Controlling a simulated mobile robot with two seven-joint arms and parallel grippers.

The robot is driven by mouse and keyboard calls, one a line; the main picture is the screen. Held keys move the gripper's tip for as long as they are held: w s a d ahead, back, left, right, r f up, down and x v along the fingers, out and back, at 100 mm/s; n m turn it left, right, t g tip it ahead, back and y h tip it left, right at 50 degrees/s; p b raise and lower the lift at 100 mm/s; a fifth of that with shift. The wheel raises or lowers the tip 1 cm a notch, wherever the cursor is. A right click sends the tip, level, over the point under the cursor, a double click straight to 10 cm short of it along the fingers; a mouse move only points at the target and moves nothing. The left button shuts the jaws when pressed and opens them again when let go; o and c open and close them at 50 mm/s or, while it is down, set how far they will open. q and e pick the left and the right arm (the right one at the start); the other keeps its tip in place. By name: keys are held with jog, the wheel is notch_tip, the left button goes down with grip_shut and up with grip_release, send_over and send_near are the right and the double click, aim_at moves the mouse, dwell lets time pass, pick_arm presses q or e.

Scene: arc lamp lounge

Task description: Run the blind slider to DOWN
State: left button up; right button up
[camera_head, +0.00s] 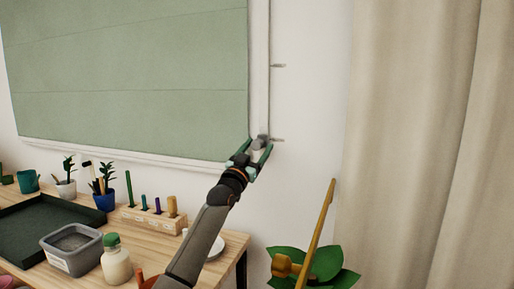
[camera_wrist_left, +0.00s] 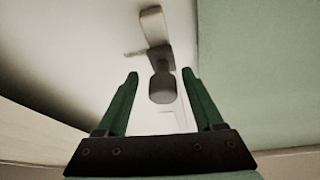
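The green blind (camera_head: 130,75) covers the window and is drawn down nearly to the sill. A pale vertical track (camera_head: 258,70) runs along its right side. The grey slider knob (camera_head: 259,142) sits low on this track, about level with the lower wall tick (camera_head: 278,140). My left gripper (camera_head: 257,148) is open at the knob, its green fingers on either side. In the left wrist view the knob (camera_wrist_left: 162,88) shows between the two fingers with a gap on both sides. Any lettering by the ticks is too small to read. My right gripper is not in view.
A wooden table (camera_head: 228,243) below the window holds a dark tray (camera_head: 25,225), a grey tub (camera_head: 72,262), a jar (camera_head: 116,265), potted plants and a peg block (camera_head: 150,219). A beige curtain (camera_head: 420,130) and a leafy plant (camera_head: 325,263) stand at right.

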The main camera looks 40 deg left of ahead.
pick_arm(q)
jog(key=shift+s+r, duration=0.1)
jog(key=shift+r, duration=0.05)
jog(key=shift+s, duration=0.1)
jog(key=v, duration=1.2)
jog(key=shift+s, duration=0.1)
dwell(0.4)
